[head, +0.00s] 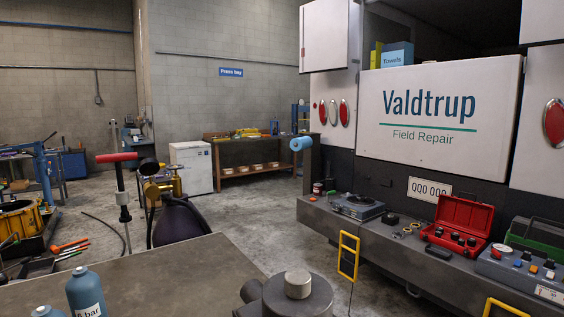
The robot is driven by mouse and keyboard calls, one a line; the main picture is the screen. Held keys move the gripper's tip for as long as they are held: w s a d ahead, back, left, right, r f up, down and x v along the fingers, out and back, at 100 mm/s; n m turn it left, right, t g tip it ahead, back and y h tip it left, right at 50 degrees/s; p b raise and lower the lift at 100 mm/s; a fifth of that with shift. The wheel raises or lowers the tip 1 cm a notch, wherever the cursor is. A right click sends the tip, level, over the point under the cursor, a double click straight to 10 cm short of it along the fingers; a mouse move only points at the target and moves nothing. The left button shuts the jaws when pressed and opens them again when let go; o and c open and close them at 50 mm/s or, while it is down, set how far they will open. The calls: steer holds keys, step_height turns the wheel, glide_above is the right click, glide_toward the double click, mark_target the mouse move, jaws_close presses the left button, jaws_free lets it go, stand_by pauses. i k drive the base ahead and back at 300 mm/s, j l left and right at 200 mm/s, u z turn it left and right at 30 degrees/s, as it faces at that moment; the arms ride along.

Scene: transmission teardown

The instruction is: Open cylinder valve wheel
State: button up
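The larger one (86,290) has a rounded top with a small cap and a white label ending in "bar". The smaller one (43,312) shows only its top. I cannot make out a valve wheel on either. A dark grey round body (320,291) with a pale knob on top (298,284) and a side stub shows at the bottom middle; I cannot tell what it is. My gripper is not in view.
A grey bench top (165,272) fills the lower left. A truck's grey ledge (330,214) at right carries a red case (462,226) and several instruments. A red T-handle (116,157) stands behind the bench. Concrete floor (262,212) is open between bench and ledge.

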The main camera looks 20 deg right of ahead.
mark_target(175, 167)
steer(key=z, duration=0.45)
steer(key=i+l+z, duration=0.1)
steer(key=z, duration=0.85)
steer(key=i+l+z, duration=0.1)
steer(key=z, duration=0.35)
steer(key=i+u, duration=0.15)
steer(key=i, duration=0.4)
steer(key=i+l+u, duration=0.1)
steer(key=i, duration=0.4)
steer(key=i+l+u, duration=0.15)
steer(key=i, duration=0.35)
steer(key=i+j+u, duration=0.25)
steer(key=i+u, duration=0.2)
steer(key=i+j+u, duration=0.1)
steer(key=i+u, duration=0.8)
steer(key=i+l+u, duration=0.25)
steer(key=u, duration=0.2)
steer(key=i+j+u, duration=0.15)
steer(key=i, duration=1.75)
steer(key=i+l+u, duration=0.1)
steer(key=i, duration=1.8)
steer(key=i+u, duration=0.15)
steer(key=i, duration=0.3)
steer(key=i+l+u, duration=0.1)
steer(key=i, duration=0.35)
steer(key=i+l+u, duration=0.15)
steer(key=i, duration=0.35)
steer(key=l+u, duration=0.1)
steer(key=u, duration=3.6)
